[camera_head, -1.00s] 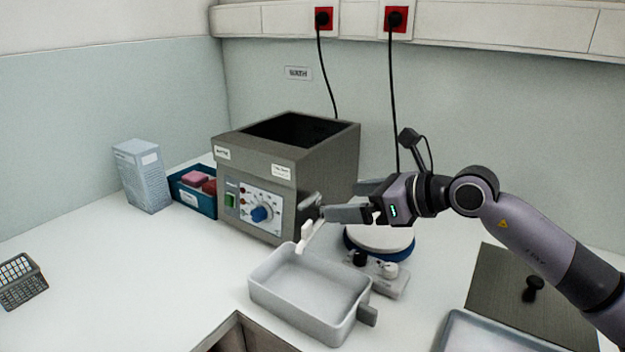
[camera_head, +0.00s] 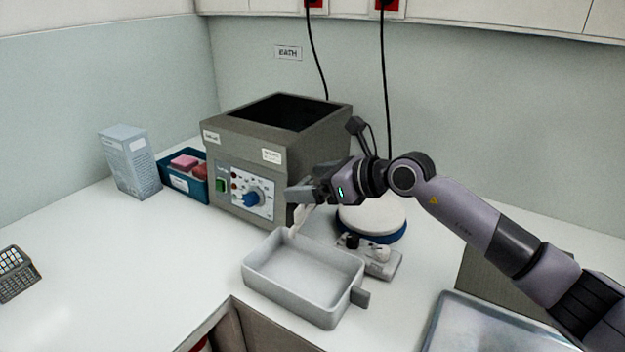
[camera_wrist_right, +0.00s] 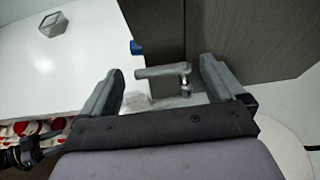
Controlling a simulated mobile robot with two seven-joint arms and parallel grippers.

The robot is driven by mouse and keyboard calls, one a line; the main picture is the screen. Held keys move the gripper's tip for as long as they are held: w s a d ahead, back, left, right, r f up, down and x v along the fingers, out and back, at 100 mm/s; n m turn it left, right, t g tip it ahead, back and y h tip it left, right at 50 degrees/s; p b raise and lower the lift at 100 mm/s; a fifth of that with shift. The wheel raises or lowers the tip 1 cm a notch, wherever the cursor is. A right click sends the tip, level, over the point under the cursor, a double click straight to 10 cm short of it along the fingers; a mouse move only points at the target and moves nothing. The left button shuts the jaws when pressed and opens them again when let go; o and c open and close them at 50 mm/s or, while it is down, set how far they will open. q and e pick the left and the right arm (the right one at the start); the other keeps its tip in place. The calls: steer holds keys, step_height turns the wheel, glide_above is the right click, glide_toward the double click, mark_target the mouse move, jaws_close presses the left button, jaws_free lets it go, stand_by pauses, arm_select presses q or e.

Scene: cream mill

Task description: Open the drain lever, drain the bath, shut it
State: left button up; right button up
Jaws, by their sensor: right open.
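The bath (camera_head: 255,135) is a grey box with an open dark top and a front panel with a blue knob (camera_head: 251,199). A pale drain spout (camera_head: 299,221) comes off its lower right front, above a light grey tray (camera_head: 300,312). My right gripper (camera_head: 293,195) is open at the bath's front right corner, above the spout; it hides the lever in the head view. In the right wrist view a grey lever bar (camera_wrist_right: 163,71) on a metal stem shows between the open fingers (camera_wrist_right: 161,65), with no clear contact.
A round white-topped, blue-rimmed device (camera_head: 371,220) and a small unit with knobs (camera_head: 378,262) stand close under the right arm. A blue bin (camera_head: 187,186) and a carton (camera_head: 130,162) are left of the bath. A metal tray (camera_head: 480,330) lies front right.

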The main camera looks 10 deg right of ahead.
steer(key=shift+c, duration=0.4)
steer(key=c, duration=1)
steer(key=shift+o, duration=0.2)
